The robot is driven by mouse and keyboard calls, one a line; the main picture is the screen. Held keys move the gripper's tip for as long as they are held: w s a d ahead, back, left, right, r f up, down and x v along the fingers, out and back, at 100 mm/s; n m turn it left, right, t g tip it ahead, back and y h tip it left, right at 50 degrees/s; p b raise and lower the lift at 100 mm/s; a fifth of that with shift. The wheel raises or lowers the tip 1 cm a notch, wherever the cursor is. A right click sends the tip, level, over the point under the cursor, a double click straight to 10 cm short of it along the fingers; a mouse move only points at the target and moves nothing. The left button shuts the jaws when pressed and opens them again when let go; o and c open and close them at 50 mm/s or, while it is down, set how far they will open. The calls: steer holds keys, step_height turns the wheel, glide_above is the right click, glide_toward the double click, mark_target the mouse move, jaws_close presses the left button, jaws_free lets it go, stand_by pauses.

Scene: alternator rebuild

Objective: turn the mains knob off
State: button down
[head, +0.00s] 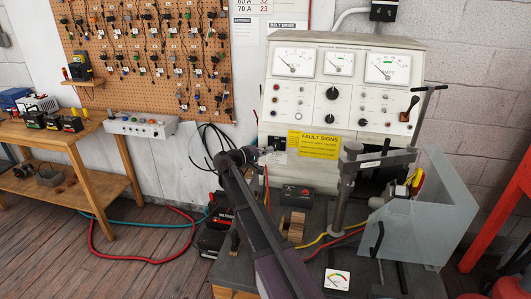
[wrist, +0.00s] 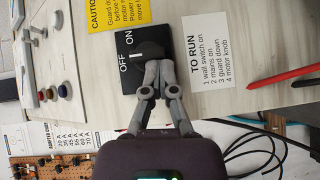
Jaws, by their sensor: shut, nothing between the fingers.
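The black mains switch plate (wrist: 146,38) with OFF and ON lettering is at the upper middle of the wrist view, turned sideways. In the head view the black plate (head: 279,143) sits on the lower left of the test bench front. My gripper (wrist: 158,66) is shut, with its fingers together and empty, in front of the plate. In the head view my gripper (head: 268,152) is beside the plate's left. The fingers cover part of the plate and likely the knob. A white mark shows between OFF and ON; I cannot tell contact or the knob's setting.
A yellow caution label (wrist: 101,15) and a white TO RUN label (wrist: 210,60) flank the plate. Black cables (head: 212,138) hang at the left of the bench. A post with a clamp arm (head: 345,185) and a clear guard (head: 430,220) stand to the right.

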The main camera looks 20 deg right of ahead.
steer(key=shift+d, duration=0.3)
steer(key=shift+a, duration=0.1)
steer(key=w+a+v, duration=0.1)
steer(key=w+v, duration=0.1)
steer(key=v, duration=1.1)
steer(key=shift+w+f, duration=0.4)
steer(key=shift+f, duration=0.05)
steer(key=shift+s+a, duration=0.1)
